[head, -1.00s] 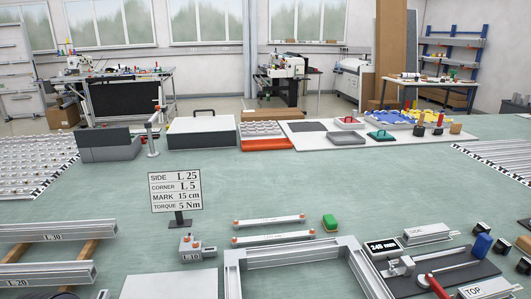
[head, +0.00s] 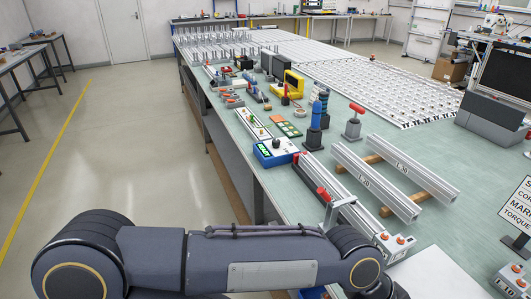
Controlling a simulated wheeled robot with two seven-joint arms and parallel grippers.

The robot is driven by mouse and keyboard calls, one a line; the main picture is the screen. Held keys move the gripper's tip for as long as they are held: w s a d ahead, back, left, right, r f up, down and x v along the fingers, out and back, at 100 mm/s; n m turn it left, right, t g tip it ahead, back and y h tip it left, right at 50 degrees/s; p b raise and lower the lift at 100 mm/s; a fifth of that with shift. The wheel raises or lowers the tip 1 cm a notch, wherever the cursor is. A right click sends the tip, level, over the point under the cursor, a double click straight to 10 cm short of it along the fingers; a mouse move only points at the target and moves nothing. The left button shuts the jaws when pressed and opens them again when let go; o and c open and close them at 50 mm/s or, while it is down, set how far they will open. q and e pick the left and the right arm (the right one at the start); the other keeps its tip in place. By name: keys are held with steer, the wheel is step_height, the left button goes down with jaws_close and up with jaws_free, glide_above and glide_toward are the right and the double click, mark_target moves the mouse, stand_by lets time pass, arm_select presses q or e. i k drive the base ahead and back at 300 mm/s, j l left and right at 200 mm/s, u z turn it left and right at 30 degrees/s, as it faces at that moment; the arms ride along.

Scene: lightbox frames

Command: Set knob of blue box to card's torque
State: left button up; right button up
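The blue box (head: 275,152) stands near the table's left edge, with a dark knob (head: 277,142) on top and a small green display (head: 262,150). The display's reading is too small to make out. The card (head: 518,207) is cut off by the right edge of the head view, so its torque value is out of frame; the earlier head frame shows "TORQUE 5 Nm". My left arm crosses the bottom of the view, in front of and below the box. Neither of my grippers is in view.
A long aluminium profile (head: 341,203) with red-handled clamps lies just in front of the box. A blue bottle-like tool (head: 316,122) and a red-handled stand (head: 353,122) are to its right. More profiles (head: 375,177) rest on wooden strips (head: 420,182). The floor (head: 130,150) left of the table is clear.

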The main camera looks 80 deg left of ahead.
mark_target(275, 142)
steer(key=u, duration=2.6)
